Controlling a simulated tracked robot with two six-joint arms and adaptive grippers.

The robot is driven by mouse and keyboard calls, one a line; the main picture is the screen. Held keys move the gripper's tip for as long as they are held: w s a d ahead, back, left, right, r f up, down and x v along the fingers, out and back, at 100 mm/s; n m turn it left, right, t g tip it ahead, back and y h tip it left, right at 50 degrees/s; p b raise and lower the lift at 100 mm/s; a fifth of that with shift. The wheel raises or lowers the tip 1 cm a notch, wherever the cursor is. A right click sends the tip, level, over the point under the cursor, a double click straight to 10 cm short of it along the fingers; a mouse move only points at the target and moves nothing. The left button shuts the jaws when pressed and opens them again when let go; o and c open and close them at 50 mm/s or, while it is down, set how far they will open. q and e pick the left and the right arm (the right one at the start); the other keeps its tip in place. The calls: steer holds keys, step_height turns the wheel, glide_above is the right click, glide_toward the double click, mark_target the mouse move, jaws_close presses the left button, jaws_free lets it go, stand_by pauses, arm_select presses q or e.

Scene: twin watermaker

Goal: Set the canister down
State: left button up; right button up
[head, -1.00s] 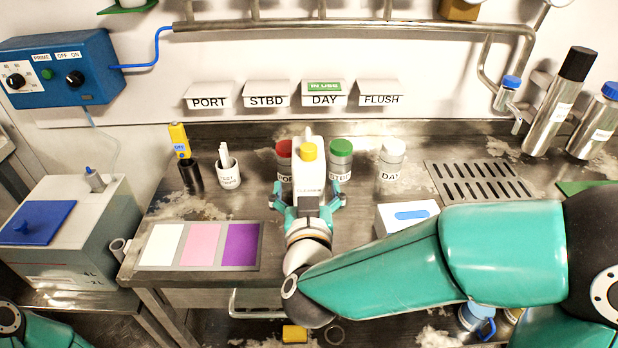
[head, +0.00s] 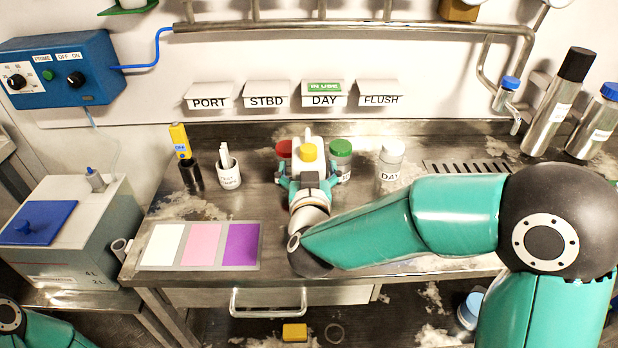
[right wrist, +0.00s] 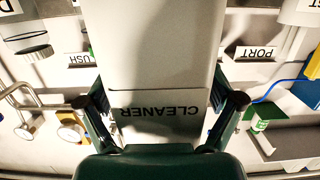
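The canister (head: 308,168) is white with a yellow cap and stands upright over the back of the steel counter, in front of the red- and green-lidded jars. My right gripper (head: 309,178) has a finger on each side of it and looks shut on it. In the right wrist view the canister (right wrist: 165,60) fills the middle between the fingers, its CLEANER label upside down. My gripper hides its base in the head view, so I cannot tell if it touches the counter. My left gripper is out of view.
A red-lidded jar (head: 284,149) and a green-lidded jar (head: 341,149) are close behind the canister. A white DAY jar (head: 390,160) stands to the right, a cup of strips (head: 228,172) to the left. A colour card (head: 200,266) lies at front left. The front middle counter is partly under my arm.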

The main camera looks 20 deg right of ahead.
jaws_close()
steer(key=shift+r, duration=0.1)
steer(key=shift+r, duration=0.1)
